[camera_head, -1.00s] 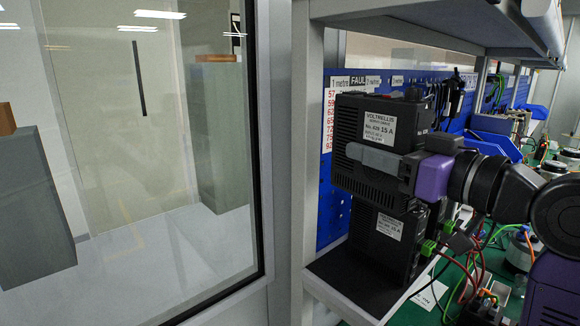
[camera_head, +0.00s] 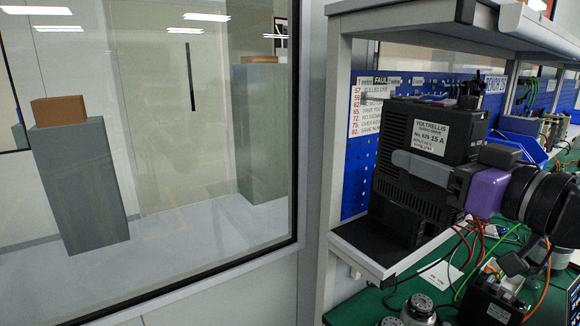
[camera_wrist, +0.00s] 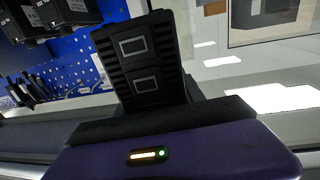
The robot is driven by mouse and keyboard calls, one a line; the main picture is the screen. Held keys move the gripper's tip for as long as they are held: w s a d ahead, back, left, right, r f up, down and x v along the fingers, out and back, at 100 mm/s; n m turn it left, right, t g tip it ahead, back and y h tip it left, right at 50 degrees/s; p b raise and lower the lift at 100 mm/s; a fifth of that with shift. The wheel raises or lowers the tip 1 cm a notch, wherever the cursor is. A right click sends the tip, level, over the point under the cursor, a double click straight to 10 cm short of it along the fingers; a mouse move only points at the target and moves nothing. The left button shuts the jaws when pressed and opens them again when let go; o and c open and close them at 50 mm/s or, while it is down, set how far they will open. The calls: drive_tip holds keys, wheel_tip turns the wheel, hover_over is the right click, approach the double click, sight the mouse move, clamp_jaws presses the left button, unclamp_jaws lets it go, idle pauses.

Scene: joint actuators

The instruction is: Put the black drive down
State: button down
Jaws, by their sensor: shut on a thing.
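The black drive (camera_head: 455,108) with a white Voltrellis label is in my gripper (camera_head: 432,168), roughly upright in the head view. A grey finger lies across its near side, and the purple gripper body (camera_head: 488,190) is at its right. The drive hangs over or in front of the dark ledge (camera_head: 362,245); I cannot tell whether its bottom touches anything. More black casing shows below it, perhaps a second drive mostly hidden. In the wrist view a black drive (camera_wrist: 140,65) with two pale rectangles stands up beyond the dark gripper edge.
A blue pegboard (camera_head: 362,165) with a fault list stands behind. A shelf (camera_head: 430,20) runs overhead, with an upright post at the left. A window fills the left side.

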drive_tip(key=shift+w+f, duration=0.3)
drive_tip(key=shift+f, duration=0.3)
drive_tip(key=shift+s+f+h, duration=0.3)
drive_tip(key=shift+s+f, duration=0.05)
drive_tip(key=shift+f, duration=0.2)
drive_tip(key=s+f+m+h, duration=0.2)
drive_tip(key=s+f, duration=0.1)
drive_tip(key=f, duration=1.3)
drive_tip(key=s+f+m+t+h, duration=0.1)
drive_tip(key=s+f+h, duration=0.2)
drive_tip(key=f, duration=1.3)
drive_tip(key=s+f+m+t+h, duration=0.1)
drive_tip(key=s+f+m+h, duration=0.1)
drive_tip(key=f, duration=1.4)
drive_tip(key=shift+s+f+m+h, duration=0.2)
drive_tip(key=shift+s+m+h, duration=0.15)
drive_tip(key=shift+s, duration=0.4)
drive_tip(key=shift+d+r, duration=0.1)
drive_tip(key=shift+f, duration=0.2)
